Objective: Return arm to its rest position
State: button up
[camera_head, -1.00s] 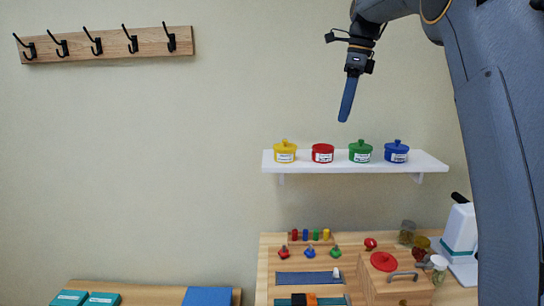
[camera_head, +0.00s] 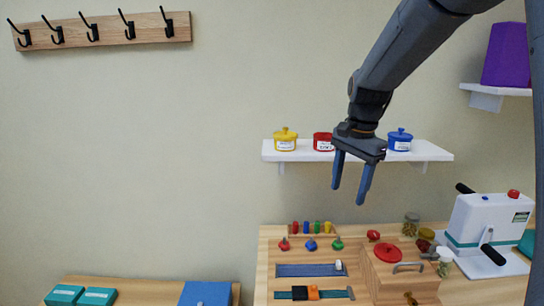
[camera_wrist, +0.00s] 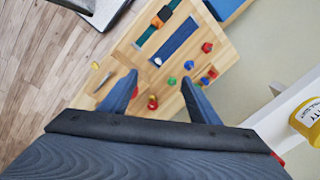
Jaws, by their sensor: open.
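My gripper (camera_head: 351,184) is open, with two blue fingers pointing down and apart. In the head view it hangs in front of the white wall shelf (camera_head: 268,153), with nothing between the fingers. It covers the green pot that stood on that shelf. In the wrist view my gripper (camera_wrist: 161,92) looks down over the wooden workbench (camera_wrist: 200,90) with its boards and small coloured pieces. My arm comes in from the upper right of the head view.
The shelf carries a yellow pot (camera_head: 285,139), a red pot (camera_head: 322,141) and a blue pot (camera_head: 399,140). A white machine (camera_head: 488,226) with black handles stands at the bench's right. A purple bin (camera_head: 504,54) sits on a small shelf. The left wall below the hook rack (camera_head: 105,30) is clear.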

jog(key=s+f+n+b, duration=0.3)
jog(key=s+f+n, duration=0.8)
jog(key=s+f, duration=0.7)
jog(key=shift+s+a+h, duration=0.25)
jog(key=shift+s+h, duration=0.05)
jog(key=shift+s, duration=0.7)
